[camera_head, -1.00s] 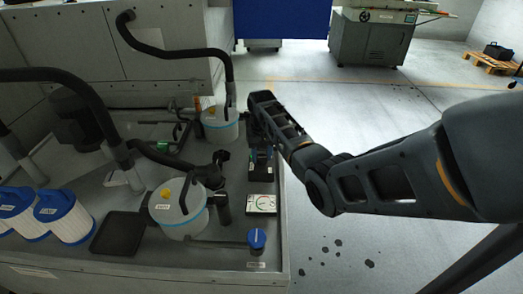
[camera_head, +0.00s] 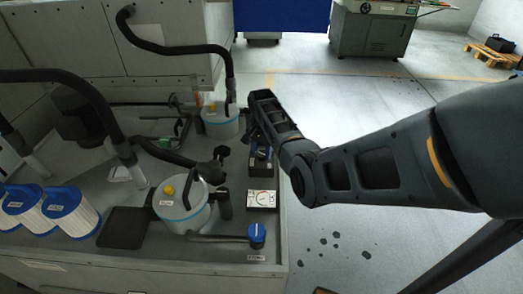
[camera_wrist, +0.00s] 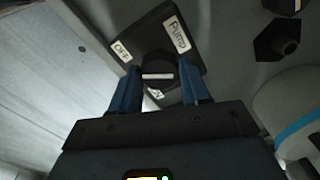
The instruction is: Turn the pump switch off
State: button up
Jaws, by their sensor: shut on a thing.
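The pump switch shows in the wrist view as a dark plate (camera_wrist: 178,37) with white labels reading PUMP and OFF. A third small label, partly hidden, sits near the knob. The round black knob (camera_wrist: 158,82) carries a white bar lying roughly level across the picture. My gripper (camera_wrist: 160,82) has its two blue fingers on either side of the knob, shut on it.
A dial gauge (camera_head: 263,199) and a blue-capped valve (camera_head: 257,234) sit along the same edge, nearer. A white canister (camera_head: 183,208) with a black hose stands to the left, and another canister (camera_head: 221,124) farther back.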

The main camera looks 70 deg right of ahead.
aim_at(262, 153)
jog(key=shift+d, duration=0.1)
dwell(0.3)
jog(key=o, duration=1.1)
jog(key=shift+c, duration=0.2)
jog(key=shift+r, duration=3.95)
jog(key=shift+s, duration=0.1)
